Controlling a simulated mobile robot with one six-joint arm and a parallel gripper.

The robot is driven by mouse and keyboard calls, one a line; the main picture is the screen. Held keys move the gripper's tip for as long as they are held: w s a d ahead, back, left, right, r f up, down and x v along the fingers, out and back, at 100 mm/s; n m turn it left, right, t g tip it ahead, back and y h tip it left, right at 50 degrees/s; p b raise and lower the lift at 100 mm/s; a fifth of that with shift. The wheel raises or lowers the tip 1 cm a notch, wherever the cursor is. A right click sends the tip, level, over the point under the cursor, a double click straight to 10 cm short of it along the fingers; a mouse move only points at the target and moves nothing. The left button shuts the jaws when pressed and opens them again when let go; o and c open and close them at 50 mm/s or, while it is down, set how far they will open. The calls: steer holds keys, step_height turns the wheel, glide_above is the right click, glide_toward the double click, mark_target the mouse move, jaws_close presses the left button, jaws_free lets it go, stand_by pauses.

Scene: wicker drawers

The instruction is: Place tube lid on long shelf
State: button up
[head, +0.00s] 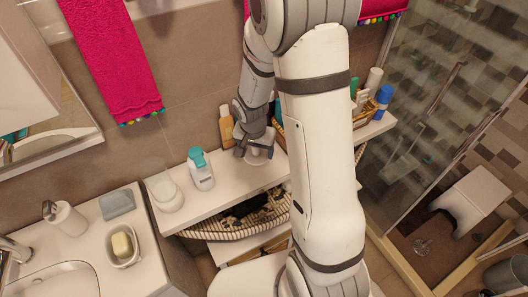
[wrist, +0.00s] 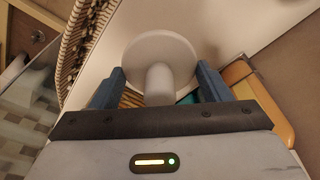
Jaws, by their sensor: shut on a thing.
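My gripper (head: 257,150) is low over the long white shelf (head: 226,200), near its back edge by the wall. In the wrist view my gripper (wrist: 160,76) has its two blue fingers on either side of the tube lid (wrist: 160,50), a white round disc with a short stem. The fingers are shut on the lid at its sides. In the head view the lid (head: 262,155) is partly hidden by my gripper. I cannot tell whether it touches the shelf.
A white bottle with teal cap (head: 201,170) and a glass jar (head: 164,191) stand left on the shelf. An orange bottle (head: 226,125) is close behind my gripper. A basket (head: 366,115) with bottles is right. An open wicker drawer (head: 240,222) sits below.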

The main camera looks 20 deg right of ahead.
mark_target(257, 169)
steer(key=shift+f, duration=2.9)
steer(key=shift+f+b, duration=0.25)
steer(key=shift+b, duration=0.1)
steer(key=o, duration=1)
steer(key=shift+r, duration=0.1)
steer(key=shift+c, duration=0.2)
